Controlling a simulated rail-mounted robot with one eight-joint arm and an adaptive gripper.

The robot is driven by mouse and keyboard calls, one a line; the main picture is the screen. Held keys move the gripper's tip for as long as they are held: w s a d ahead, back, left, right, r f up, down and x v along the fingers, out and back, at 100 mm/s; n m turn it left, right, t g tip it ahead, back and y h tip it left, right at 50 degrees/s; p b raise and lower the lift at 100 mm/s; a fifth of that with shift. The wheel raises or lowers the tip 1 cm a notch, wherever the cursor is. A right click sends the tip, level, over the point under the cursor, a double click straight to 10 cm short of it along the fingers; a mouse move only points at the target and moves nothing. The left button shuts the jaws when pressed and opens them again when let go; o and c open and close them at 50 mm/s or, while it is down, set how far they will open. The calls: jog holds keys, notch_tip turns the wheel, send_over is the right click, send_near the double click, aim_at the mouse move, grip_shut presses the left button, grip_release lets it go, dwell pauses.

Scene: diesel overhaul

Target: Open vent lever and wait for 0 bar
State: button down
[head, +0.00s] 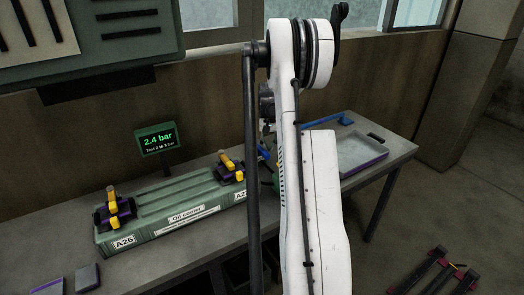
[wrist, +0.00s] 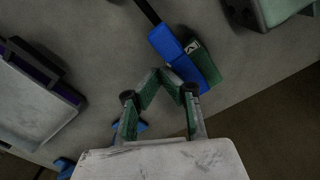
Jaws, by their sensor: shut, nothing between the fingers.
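In the wrist view, a blue bar (wrist: 168,42) with a black rod running up from its end lies beside a green block (wrist: 205,62) with a small label. This looks like the vent lever, but I cannot tell for sure. My gripper (wrist: 163,75) is shut and empty, its tips close to the lower end of the blue and green parts. I cannot tell whether they touch. In the head view, a green display (head: 157,139) reads 2.4 bar. The green oil cooler (head: 180,208) sits on the bench. My arm hides my gripper and most of the lever area there.
Yellow-and-black clamps stand at the cooler's left end (head: 114,208) and right end (head: 230,166). A grey tray (head: 362,160) lies at the bench's right, with a blue tool (head: 335,119) behind it. The bench (head: 400,150) has a bare right edge.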

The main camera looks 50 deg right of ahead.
aim_at(262, 151)
jog(key=shift+a, duration=0.25)
jog(key=shift+a+b, duration=0.3)
jog(key=shift+a, duration=0.5)
jog(key=shift+w+a, duration=0.1)
jog(key=shift+a, duration=0.5)
jog(key=shift+w+a+b, duration=0.15)
jog(key=shift+b, duration=0.15)
jog(key=shift+w+a, duration=0.3)
jog(key=shift+a, duration=0.15)
jog(key=shift+s+d, duration=0.1)
jog(key=shift+d, duration=0.05)
jog(key=shift+s+d+b, duration=0.1)
jog(key=shift+d+b, duration=0.05)
jog(key=shift+b, duration=0.15)
